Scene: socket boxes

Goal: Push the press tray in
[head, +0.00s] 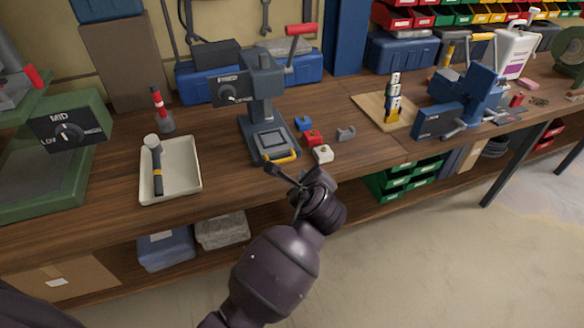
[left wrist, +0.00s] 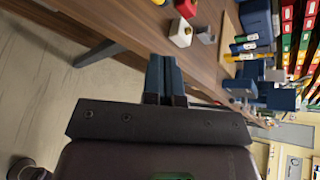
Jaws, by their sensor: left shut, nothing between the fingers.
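The press (head: 264,90) is a grey-blue machine with a red-tipped lever, standing on the workbench. Its press tray (head: 272,142) is a flat plate low at the front of the press, with a yellow handle (head: 283,158) on its near edge. I cannot tell exactly how far out the tray sits. My left gripper (head: 273,169) is in front of the bench, close to the near side of the yellow handle; whether they touch is unclear. In the left wrist view the left gripper (left wrist: 164,66) is shut and empty, and the press is out of view. My right gripper does not show.
Blue, red and white (head: 323,153) blocks and a grey clip (head: 346,133) lie right of the tray. A pale bin (head: 190,178) with a hammer stands left. A blue vise (head: 470,95) and wooden board (head: 372,103) are further right. The bench edge runs below my gripper.

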